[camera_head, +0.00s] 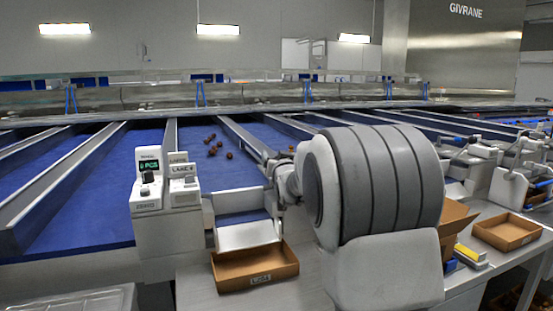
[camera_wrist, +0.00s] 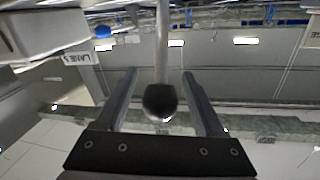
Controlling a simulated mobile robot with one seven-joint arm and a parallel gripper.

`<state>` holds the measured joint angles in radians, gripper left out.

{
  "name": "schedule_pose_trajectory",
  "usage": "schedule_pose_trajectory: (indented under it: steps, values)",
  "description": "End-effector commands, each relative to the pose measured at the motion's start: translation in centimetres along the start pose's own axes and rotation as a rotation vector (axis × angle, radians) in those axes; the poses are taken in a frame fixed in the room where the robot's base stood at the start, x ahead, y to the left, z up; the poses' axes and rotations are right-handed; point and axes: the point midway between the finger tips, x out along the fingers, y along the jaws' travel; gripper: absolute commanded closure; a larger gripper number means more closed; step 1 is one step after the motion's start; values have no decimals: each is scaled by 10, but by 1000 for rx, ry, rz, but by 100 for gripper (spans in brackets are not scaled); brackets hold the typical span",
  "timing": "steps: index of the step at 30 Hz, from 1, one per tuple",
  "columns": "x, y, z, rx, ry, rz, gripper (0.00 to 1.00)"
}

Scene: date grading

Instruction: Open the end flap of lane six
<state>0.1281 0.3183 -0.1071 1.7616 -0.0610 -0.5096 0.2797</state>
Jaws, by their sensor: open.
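A white flap (camera_head: 248,235) sits at the end of a blue lane in the head view, just right of a white post with a lane sign (camera_head: 182,169) whose number I cannot read surely. In the wrist view, a black ball knob (camera_wrist: 160,101) on a metal rod (camera_wrist: 162,45) lies between the fingers of my open gripper (camera_wrist: 159,75), with a gap showing on either side. A lane sign (camera_wrist: 65,57) appears upside down there, its number unclear. My arm hides part of the lane's right side in the head view, and the gripper's fingers are hard to make out there.
A brown cardboard tray (camera_head: 255,268) with a label stands on the table below the flap. Several dark dates (camera_head: 213,145) lie on the blue lane. A control unit (camera_head: 148,180) stands left of the sign. Another tray (camera_head: 507,231) and a yellow item (camera_head: 468,252) are at right.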

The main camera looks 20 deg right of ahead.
Motion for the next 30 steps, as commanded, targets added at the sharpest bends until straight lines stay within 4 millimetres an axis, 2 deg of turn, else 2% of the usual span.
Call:
schedule_pose_trajectory:
  steps: [4, 16, 30]
  values:
    - [0, 0, 0, 0, 0, 0, 29]
    - [0, 0, 0, 0, 0, 0, 100]
    - [0, 0, 0, 0, -1, 0, 100]
